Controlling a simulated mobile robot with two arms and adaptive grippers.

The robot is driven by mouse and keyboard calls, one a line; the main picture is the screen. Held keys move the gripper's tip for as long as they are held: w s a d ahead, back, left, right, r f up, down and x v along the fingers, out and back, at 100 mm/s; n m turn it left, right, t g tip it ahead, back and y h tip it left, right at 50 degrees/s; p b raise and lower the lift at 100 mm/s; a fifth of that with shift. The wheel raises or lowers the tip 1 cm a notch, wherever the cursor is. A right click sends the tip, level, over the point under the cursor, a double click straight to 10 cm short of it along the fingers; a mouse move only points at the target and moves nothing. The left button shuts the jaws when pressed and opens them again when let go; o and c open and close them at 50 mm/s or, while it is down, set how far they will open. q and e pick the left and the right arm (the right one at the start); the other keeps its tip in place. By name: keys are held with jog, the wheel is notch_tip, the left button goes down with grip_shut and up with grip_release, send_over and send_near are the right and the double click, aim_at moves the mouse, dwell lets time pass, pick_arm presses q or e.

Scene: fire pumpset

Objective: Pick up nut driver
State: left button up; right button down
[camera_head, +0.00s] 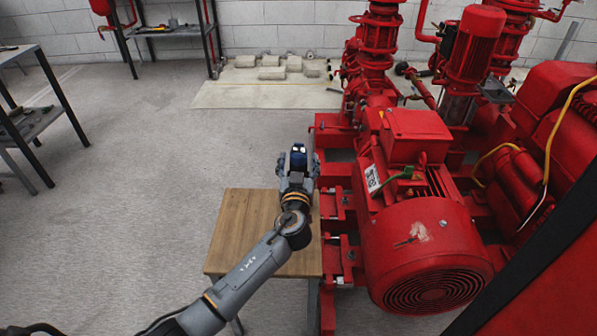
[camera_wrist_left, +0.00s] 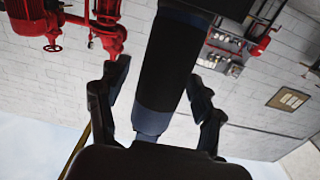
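My left gripper (camera_head: 298,170) reaches out over the far edge of the small wooden table. A dark blue piece with small white marks (camera_head: 298,150) shows at its fingertips. In the left wrist view, a thick black and blue cylinder (camera_wrist_left: 165,75), which looks like the nut driver's handle, runs between the two fingers of the gripper (camera_wrist_left: 160,95). A narrow gap shows between the cylinder and the left finger. I cannot tell whether the fingers touch it. The rest of the tool is hidden. My right gripper is not in view.
The wooden table (camera_head: 238,235) has a bare top on its left side. The red pumpset (camera_head: 420,210) stands close on the right. Dark metal shelving (camera_head: 25,130) is at the left, and grey blocks (camera_head: 272,73) lie by the back wall. The floor between is clear.

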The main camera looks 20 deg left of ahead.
pick_arm(q)
jog(key=c, duration=1.1)
jog(key=shift+r, duration=0.1)
jog(key=shift+c, duration=1.3)
